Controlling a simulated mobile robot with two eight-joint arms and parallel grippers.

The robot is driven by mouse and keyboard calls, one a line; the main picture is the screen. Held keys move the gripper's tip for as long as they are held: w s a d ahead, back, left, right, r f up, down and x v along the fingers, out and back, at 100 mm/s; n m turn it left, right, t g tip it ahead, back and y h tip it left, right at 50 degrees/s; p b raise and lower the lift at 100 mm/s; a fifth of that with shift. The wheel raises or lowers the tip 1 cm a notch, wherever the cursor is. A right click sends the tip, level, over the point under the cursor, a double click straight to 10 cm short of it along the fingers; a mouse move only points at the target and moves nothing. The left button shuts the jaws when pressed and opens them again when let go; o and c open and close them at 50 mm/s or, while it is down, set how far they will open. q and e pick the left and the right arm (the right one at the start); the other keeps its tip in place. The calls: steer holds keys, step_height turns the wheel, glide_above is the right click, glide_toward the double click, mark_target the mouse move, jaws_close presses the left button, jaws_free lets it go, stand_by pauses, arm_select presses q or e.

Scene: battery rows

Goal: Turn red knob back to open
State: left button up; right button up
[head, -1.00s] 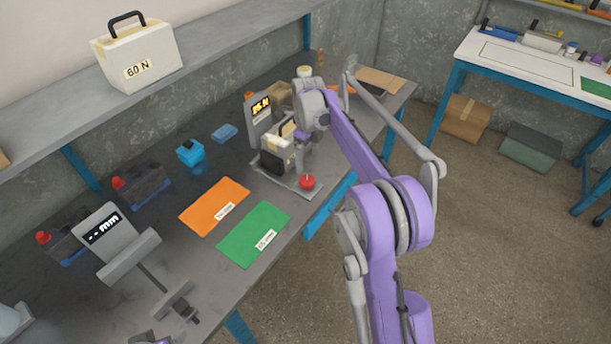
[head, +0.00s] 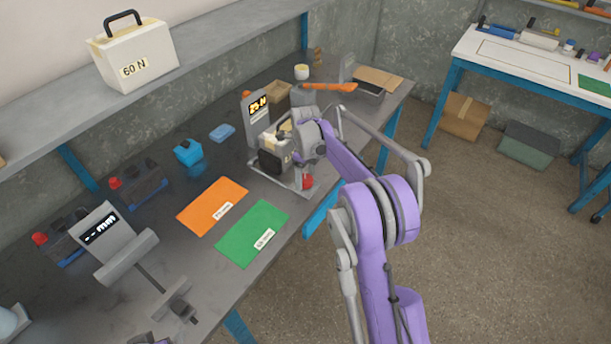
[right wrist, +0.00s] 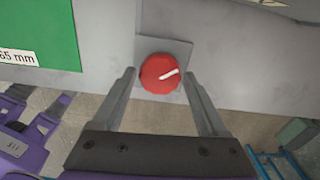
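The red knob (head: 308,182) sits at the front corner of the grey tester (head: 258,118) on the bench, partly hidden by my right gripper (head: 306,174). In the right wrist view the red knob (right wrist: 158,76) is round, with a white line slanting up to the right. My right gripper (right wrist: 160,72) is open there, one finger on each side of the knob, with visible gaps. I cannot tell how far the fingertips are above it. A dark block (head: 272,163) sits in the tester.
A green mat (head: 250,232) and an orange mat (head: 212,205) lie left of the tester. A grey gauge with a mm display (head: 100,232) stands nearer. A white 60 N case (head: 135,55) is on the shelf. The bench edge is close to the knob.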

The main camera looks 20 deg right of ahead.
steer(key=c, duration=1)
